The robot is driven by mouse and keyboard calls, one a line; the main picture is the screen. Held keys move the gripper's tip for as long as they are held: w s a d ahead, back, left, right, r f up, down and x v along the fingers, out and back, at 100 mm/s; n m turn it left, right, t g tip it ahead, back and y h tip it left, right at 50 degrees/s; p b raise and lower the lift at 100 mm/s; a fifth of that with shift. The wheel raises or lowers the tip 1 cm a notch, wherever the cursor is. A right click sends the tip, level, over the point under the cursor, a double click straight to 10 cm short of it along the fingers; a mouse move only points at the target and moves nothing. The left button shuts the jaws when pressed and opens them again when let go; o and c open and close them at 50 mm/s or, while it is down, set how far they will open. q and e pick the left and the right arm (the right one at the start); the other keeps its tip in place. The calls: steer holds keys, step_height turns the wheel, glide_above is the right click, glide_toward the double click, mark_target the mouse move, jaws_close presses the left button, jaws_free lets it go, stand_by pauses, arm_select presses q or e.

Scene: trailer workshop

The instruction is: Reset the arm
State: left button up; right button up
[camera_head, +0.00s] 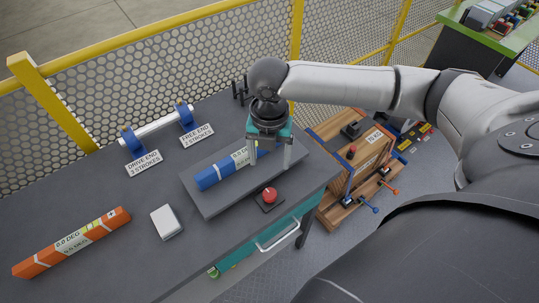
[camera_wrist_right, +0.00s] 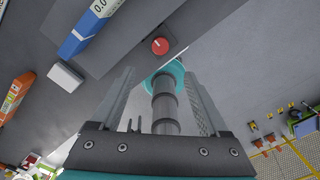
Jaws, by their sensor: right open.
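My right arm reaches in from the right of the head view. Its gripper (camera_head: 269,163) points down over the grey plate on the workbench, with its two fingers apart and nothing between them. Behind the fingers lies a blue level (camera_head: 217,177), partly hidden by the near finger; it also shows at the top left of the right wrist view (camera_wrist_right: 82,36). In the right wrist view the gripper (camera_wrist_right: 157,78) has its fingers spread, with a teal and grey cylindrical part visible beyond them. My left gripper is in neither view.
A white box (camera_head: 166,222) and an orange level (camera_head: 72,243) lie left on the bench. A shaft on blue supports (camera_head: 157,127) stands behind. A wooden unit (camera_head: 345,195) stands right; yellow-railed mesh fencing runs behind.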

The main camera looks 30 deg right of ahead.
steer(key=s+a+f+m+t+y, duration=0.1)
steer(key=s+a+m+y, duration=0.15)
steer(key=a+m, duration=0.35)
steer(key=s+a+f+m+t+y, duration=0.1)
steer(key=s+a+m, duration=0.2)
steer(key=a, duration=0.5)
steer(key=s+d+f+m+t+h, duration=0.25)
steer(key=s+d+m, duration=0.6)
steer(key=m, duration=0.85)
step_height(320, 180, down, 31)
steer(key=s+g+b, duration=0.2)
steer(key=b, duration=0.8)
steer(key=s+d+f+b, duration=0.1)
steer(key=s+f+b, duration=0.3)
steer(key=s+f, duration=0.3)
steer(key=s+d+f+g+h+b, duration=0.1)
steer(key=s+f+b, duration=0.4)
steer(key=f, duration=1.1)
steer(key=s+d, duration=0.1)
steer(key=s, duration=0.2)
steer(key=shift+d+f, duration=0.15)
steer(key=shift+f, duration=0.2)
